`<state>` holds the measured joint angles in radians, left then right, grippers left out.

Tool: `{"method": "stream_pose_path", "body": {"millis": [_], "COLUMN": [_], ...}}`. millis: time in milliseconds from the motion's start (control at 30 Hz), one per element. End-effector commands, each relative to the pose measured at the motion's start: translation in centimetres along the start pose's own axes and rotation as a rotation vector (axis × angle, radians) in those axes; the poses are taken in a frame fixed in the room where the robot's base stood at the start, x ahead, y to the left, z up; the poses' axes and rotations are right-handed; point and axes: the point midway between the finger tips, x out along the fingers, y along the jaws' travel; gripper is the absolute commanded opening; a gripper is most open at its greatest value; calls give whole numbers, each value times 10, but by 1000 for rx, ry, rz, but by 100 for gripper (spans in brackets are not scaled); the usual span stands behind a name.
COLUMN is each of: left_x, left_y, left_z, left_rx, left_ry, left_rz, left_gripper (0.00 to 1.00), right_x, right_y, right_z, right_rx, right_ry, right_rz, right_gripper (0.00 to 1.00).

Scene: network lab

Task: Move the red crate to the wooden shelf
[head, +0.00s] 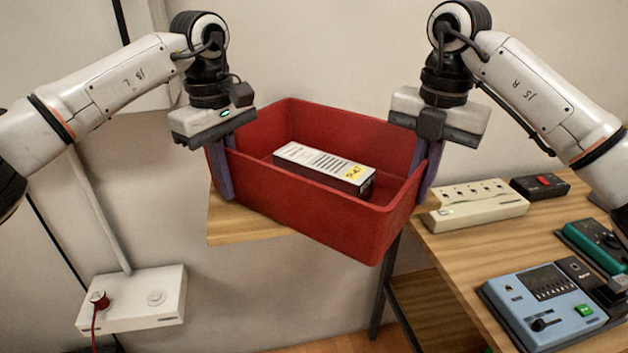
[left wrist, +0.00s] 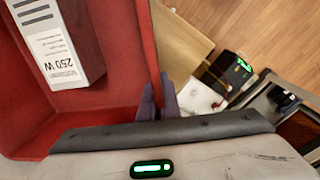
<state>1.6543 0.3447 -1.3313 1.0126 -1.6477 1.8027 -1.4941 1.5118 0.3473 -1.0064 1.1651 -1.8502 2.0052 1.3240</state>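The red crate (head: 315,205) is in the middle of the head view, with a white and dark box (head: 325,168) inside it. My left gripper (head: 222,170) is shut on the crate's left wall, a finger on each side. In the left wrist view the fingers (left wrist: 158,100) pinch the rim of the red crate (left wrist: 125,60). My right gripper (head: 428,172) is shut on the right wall. A light wooden shelf board (head: 235,227) shows beneath the crate, mostly hidden by it. I cannot tell whether the crate touches the board.
A wooden table (head: 450,250) at the right bears a power strip (head: 478,205), a blue device (head: 548,300), a green device (head: 595,245) and a black and red device (head: 540,186). A lower wooden board (head: 430,310) shows below. A white wall unit (head: 130,298) is at the lower left.

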Motion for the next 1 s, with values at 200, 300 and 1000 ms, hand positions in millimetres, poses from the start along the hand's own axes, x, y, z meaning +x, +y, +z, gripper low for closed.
{"method": "stream_pose_path", "body": {"millis": [200, 300, 1000], "left_x": [2, 2, -95], "left_y": [-2, -2, 0], "left_z": [-5, -3, -2], "left_rx": [-7, -5, -5], "left_ry": [6, 5, 5], "left_rz": [-6, -4, 0], "left_gripper": [22, 22, 22], "right_x": [1, 1, 2], "right_y": [-3, -2, -1], "right_z": [3, 2, 1], "right_rx": [10, 8, 2], "right_ry": [-4, -3, -1], "right_rz": [-4, -3, -1], "right_gripper": [22, 22, 22]}}
